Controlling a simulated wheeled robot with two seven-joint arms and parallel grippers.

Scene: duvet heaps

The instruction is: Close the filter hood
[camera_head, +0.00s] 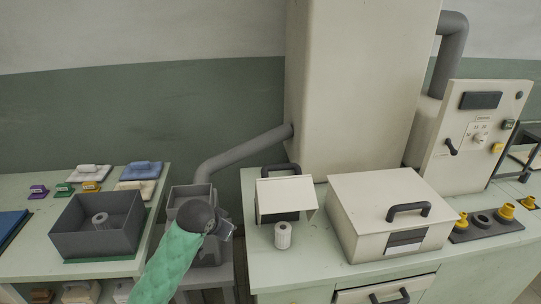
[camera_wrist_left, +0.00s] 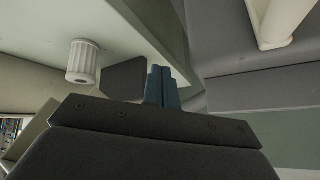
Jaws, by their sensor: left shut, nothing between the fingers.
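What looks like the filter hood (camera_head: 284,194) is a small cream cover with a dark handle at its back, on the middle counter in the head view. Its front shows a dark gap below the cream panel, and the panel's right side sticks out at a slant. A white ribbed filter cylinder (camera_head: 283,235) stands in front of it; it also shows in the left wrist view (camera_wrist_left: 83,61). My left gripper (camera_head: 226,229) is left of the counter, apart from the hood. Its fingers (camera_wrist_left: 161,86) are together and empty. My right gripper is not in view.
A larger cream box (camera_head: 370,205) with a black handle stands right of the hood. A grey bin (camera_head: 190,197) with a pipe is beside my left wrist. A dark open tray (camera_head: 75,240) holds another cylinder on the left table. A tall cream column (camera_head: 360,80) rises behind.

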